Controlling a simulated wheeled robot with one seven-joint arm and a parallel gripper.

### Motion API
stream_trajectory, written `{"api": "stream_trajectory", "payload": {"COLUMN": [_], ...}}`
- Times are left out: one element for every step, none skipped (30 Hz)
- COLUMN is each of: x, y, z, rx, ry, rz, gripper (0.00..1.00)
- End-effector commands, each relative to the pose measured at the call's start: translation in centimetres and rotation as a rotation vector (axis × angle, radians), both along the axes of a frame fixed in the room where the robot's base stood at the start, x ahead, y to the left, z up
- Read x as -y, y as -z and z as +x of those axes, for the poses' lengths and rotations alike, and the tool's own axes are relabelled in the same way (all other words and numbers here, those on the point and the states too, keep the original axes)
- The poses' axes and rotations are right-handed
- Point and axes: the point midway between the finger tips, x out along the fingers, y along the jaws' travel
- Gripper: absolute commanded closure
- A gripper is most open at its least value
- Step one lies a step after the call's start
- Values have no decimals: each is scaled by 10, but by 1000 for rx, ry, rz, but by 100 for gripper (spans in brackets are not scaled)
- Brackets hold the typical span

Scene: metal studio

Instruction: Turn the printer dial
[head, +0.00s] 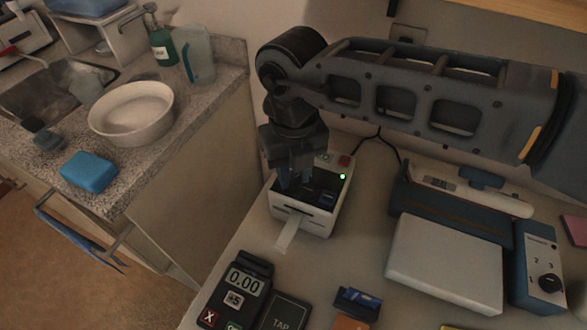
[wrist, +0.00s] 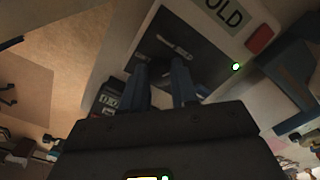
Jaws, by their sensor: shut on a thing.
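The printer (head: 313,218) is a small white box with a dark top panel, a lit green light and a red button. A paper strip sticks out of its front. My gripper (head: 294,184) points down over the left part of the top panel. In the wrist view the two blue-grey fingers of my gripper (wrist: 160,70) reach the dark panel of the printer (wrist: 208,58), shut on the dial. The dial is mostly hidden between and behind the fingertips. A pale bar shows on the panel just beyond them.
A card terminal (head: 238,290) stands in front of the printer. To the right are a white and dark-blue device (head: 447,262) and a blue box with a black knob (head: 540,262). A white bowl (head: 131,111) and blue sponge (head: 89,171) sit on the left counter.

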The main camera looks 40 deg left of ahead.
Motion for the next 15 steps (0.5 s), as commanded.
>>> {"api": "stream_trajectory", "payload": {"x": [-1, -1, -1, -1, -1, -1, -1, -1, -1, -1, -1, -1, -1, -1, -1], "y": [-1, -1, -1, -1, -1, -1, -1, -1, -1, -1, -1, -1, -1, -1, -1], "z": [1, 1, 1, 1, 1, 1, 1, 1, 1, 1, 1, 1, 1, 1, 1], "rx": [2, 2, 2, 2, 2, 2, 2, 2, 2, 2, 2, 2, 2, 2, 2], "ry": [10, 16, 22, 25, 27, 30, 31, 32, 33, 33, 33, 33, 32, 32, 32], "rz": [3, 3, 3, 3, 3, 3, 3, 3, 3, 3, 3, 3, 3, 3, 3], "gripper": [100, 100, 100, 100, 100, 100, 100, 100, 100, 100, 100, 100, 100, 100, 100]}}
